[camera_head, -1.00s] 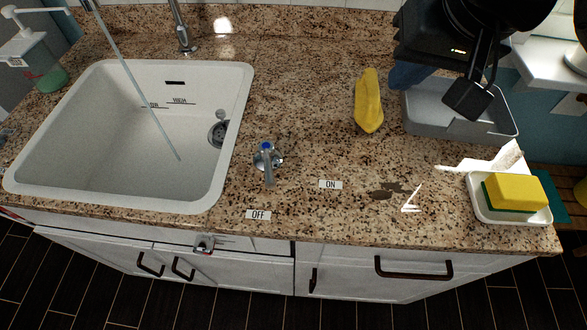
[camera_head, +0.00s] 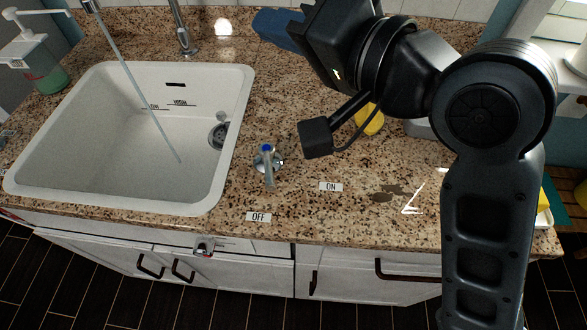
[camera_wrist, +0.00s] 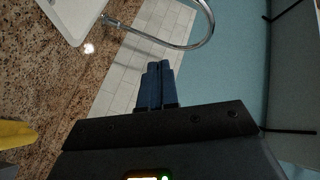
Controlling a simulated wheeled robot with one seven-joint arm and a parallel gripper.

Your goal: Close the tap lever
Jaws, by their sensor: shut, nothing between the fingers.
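The tap lever (camera_head: 267,165) is a small chrome lever with a blue top, standing on the granite counter right of the sink. It points toward the counter's front, between the OFF label (camera_head: 258,216) and the ON label (camera_head: 331,187), closer to OFF. A thin stream of water (camera_head: 140,98) falls into the white sink (camera_head: 243,100). My gripper (camera_head: 278,28) has blue fingers and is above the back of the counter, behind the lever and apart from it. In the wrist view the fingers (camera_wrist: 157,68) are together with nothing between them.
The chrome faucet (camera_head: 181,30) stands behind the sink and also shows in the wrist view (camera_wrist: 190,45). A yellow object (camera_head: 370,121) is partly hidden by my arm. A soap dispenser (camera_head: 42,65) stands at the back left. The counter around the lever is clear.

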